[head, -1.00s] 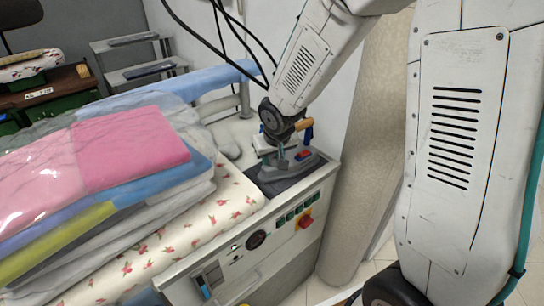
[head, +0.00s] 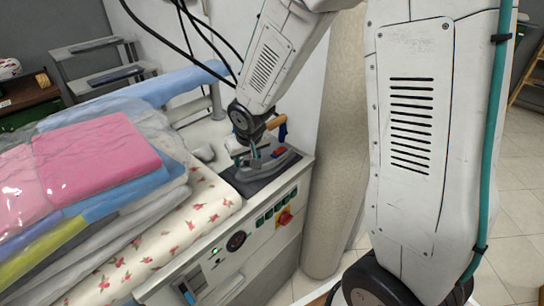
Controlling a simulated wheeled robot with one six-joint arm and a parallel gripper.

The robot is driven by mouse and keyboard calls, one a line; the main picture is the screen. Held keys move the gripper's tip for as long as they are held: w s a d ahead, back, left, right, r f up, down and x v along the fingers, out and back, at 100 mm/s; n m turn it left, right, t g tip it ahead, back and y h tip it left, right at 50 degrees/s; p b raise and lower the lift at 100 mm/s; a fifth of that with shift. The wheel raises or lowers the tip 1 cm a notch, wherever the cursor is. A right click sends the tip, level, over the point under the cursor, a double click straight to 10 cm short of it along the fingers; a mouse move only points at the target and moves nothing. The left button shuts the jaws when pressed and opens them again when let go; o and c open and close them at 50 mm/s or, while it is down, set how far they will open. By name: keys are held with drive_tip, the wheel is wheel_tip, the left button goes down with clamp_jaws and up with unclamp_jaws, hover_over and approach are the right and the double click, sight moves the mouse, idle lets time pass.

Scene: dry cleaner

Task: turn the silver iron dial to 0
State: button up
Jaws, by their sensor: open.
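The silver iron (head: 284,163) rests on a dark pad (head: 236,181) at the back right corner of the ironing station. It has an orange-brown handle (head: 276,122) and small red and blue parts. My gripper (head: 254,155) is low over the iron, pointing down close to its left and middle part. The gripper is open, but its fingers are small in this view and I cannot tell whether they touch the iron. The iron's dial is not clearly visible. It may be hidden behind my gripper.
A stack of bagged clothes with a pink one (head: 95,157) on top lies on the flowered board cover (head: 160,240) at left. The front panel has a black round gauge (head: 236,241), green buttons and a red knob (head: 285,218). A beige column (head: 335,150) stands right.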

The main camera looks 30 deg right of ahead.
drive_tip(key=m+h, duration=0.1)
drive_tip(key=m, duration=0.2)
drive_tip(key=shift+a+m+g, duration=0.1)
drive_tip(key=shift+m+g, duration=0.2)
drive_tip(key=m, duration=0.1)
drive_tip(key=m+h, duration=0.1)
drive_tip(key=m, duration=0.1)
drive_tip(key=shift+w+a+g, duration=0.15)
drive_tip(key=shift+g, duration=0.15)
drive_tip(key=v, duration=0.8)
drive_tip(key=s+d+r+n+g+y, duration=0.1)
drive_tip(key=s+r, duration=0.4)
drive_tip(key=s, duration=0.7)
drive_tip(key=s+d+r+n+g+y, duration=0.1)
drive_tip(key=s+r+n, duration=0.4)
drive_tip(key=s, duration=0.7)
drive_tip(key=shift+s+d+n+g+y, duration=0.3)
drive_tip(key=shift+d+n+g, duration=0.3)
drive_tip(key=shift+d, duration=0.45)
drive_tip(key=shift+f, duration=0.1)
